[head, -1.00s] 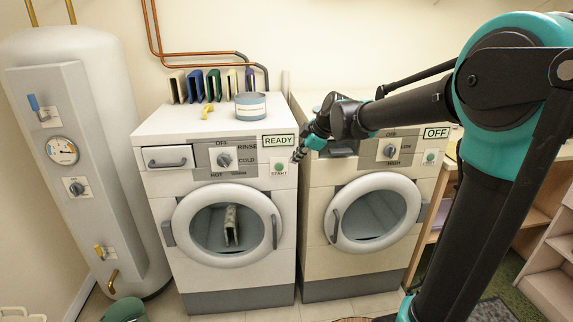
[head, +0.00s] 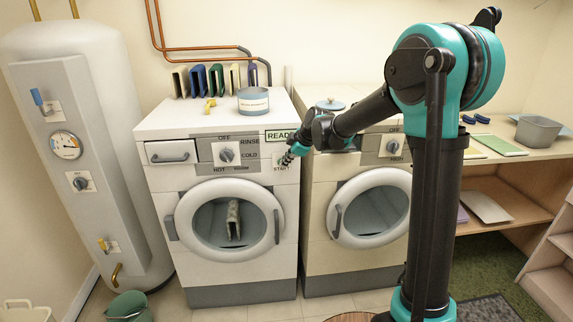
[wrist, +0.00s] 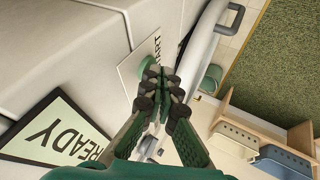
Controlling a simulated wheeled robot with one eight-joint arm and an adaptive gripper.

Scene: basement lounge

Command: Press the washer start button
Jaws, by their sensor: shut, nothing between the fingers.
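The washer (head: 165,212) is the white machine on the left, with a round glass door and a READY sign (head: 276,135) at its top right. The sign also shows upside down in the wrist view (wrist: 58,138). The green start button (wrist: 148,66) sits on a white START plate (wrist: 130,72). In the head view my gripper hides most of the button. My gripper (head: 286,160) is shut and empty in front of the plate. In the wrist view its fingertips (wrist: 163,86) are right beside the button; I cannot tell whether they touch it.
A second machine (head: 315,250) stands close on the right of the washer. A blue-grey tin (head: 253,104) and several coloured upright pieces are on and behind the washer top. A tall boiler (head: 100,150) stands left, with a green bucket (head: 130,306) on the floor before it.

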